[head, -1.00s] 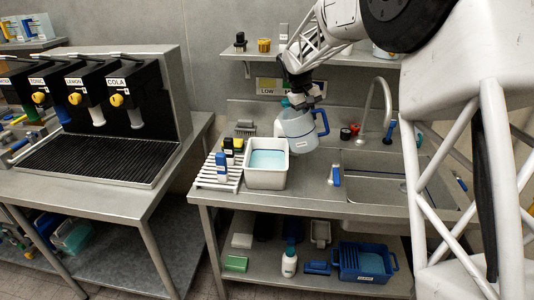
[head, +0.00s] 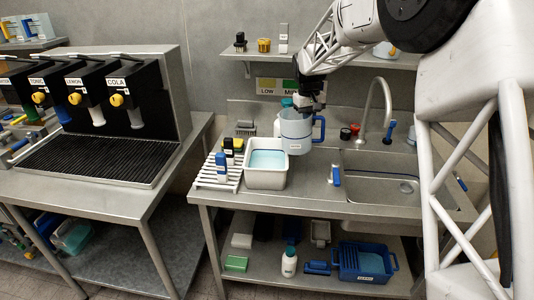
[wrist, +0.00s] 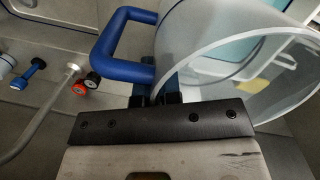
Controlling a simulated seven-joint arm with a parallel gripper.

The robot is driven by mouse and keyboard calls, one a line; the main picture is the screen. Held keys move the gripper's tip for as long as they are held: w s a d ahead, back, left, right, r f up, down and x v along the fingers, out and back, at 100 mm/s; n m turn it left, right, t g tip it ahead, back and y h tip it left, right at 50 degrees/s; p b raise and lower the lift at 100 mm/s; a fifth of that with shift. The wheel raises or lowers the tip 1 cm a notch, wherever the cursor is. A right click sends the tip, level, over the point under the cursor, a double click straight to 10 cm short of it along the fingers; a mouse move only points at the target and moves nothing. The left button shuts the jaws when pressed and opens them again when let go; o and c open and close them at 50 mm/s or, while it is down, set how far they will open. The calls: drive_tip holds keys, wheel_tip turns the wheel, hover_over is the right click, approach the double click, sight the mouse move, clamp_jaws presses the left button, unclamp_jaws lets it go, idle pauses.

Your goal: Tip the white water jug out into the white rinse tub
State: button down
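In the wrist view the dark fingertips (wrist: 161,99) pinch a blue part beside the handle (wrist: 108,50). The jug's wide mouth (wrist: 240,70) shows there, but its water level is unclear. The white rinse tub (head: 265,180) holds pale blue liquid.
The sink (head: 378,163) and curved faucet (head: 387,95) are to the right. A wall shelf (head: 340,60) hangs above. A bottle (head: 277,126) stands behind the jug.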

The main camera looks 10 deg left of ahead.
drive_tip(key=shift+a+f+y, duration=0.15)
drive_tip(key=shift+f+y, duration=0.2)
drive_tip(key=shift+y, duration=0.05)
idle(0.4)
drive_tip(key=shift+s+d+r, duration=0.3)
drive_tip(key=shift+s+r, duration=0.2)
drive_tip(key=shift+s, duration=0.25)
drive_tip(key=shift+s+d+r, duration=0.3)
drive_tip(key=shift+s+r, duration=0.2)
drive_tip(key=shift+s, duration=0.3)
drive_tip(key=shift+s+d+r, duration=0.3)
drive_tip(key=shift+s+r, duration=0.2)
drive_tip(key=shift+s, duration=0.25)
drive_tip(key=shift+s, duration=0.1)
drive_tip(key=s+d+r, duration=0.2)
drive_tip(key=s+r, duration=0.1)
drive_tip(key=s, duration=0.3)
drive_tip(key=shift+s+d, duration=0.2)
